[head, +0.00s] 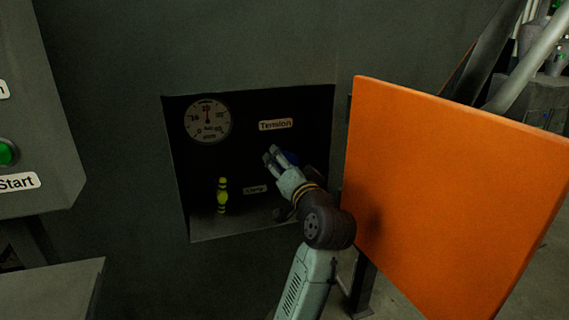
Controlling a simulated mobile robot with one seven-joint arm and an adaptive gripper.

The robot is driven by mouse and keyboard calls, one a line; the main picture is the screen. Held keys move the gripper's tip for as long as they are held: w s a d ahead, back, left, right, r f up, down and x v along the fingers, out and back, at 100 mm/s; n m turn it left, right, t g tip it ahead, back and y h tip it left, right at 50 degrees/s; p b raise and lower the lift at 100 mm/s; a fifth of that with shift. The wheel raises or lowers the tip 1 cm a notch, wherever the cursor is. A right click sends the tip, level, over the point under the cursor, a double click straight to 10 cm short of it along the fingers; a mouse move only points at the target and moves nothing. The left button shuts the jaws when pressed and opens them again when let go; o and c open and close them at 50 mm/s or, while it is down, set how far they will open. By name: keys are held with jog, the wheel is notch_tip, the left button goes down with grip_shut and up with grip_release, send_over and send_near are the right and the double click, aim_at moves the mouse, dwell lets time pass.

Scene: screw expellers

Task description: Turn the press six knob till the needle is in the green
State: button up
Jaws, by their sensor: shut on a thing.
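A blue knob (291,158) sits in a dark recess below the label "Tension" (275,125). It is mostly hidden behind my gripper (272,154), which reaches in from the lower right and is shut on it. A round pale gauge (208,121) is at the recess's upper left. Its red needle points nearly straight up. The green part of its dial is too small and dim to make out. I cannot read a press number here.
A yellow-green handle (222,196) stands at the lower left of the recess (178,170), beside a small label (255,189). An orange door panel (445,190) stands open close to the right of my arm. A green Start button (6,154) is at far left.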

dwell(0.3)
jog(key=o, duration=1.2)
jog(key=shift+c, duration=0.2)
jog(key=shift+s, duration=0.1)
jog(key=v, duration=1.2)
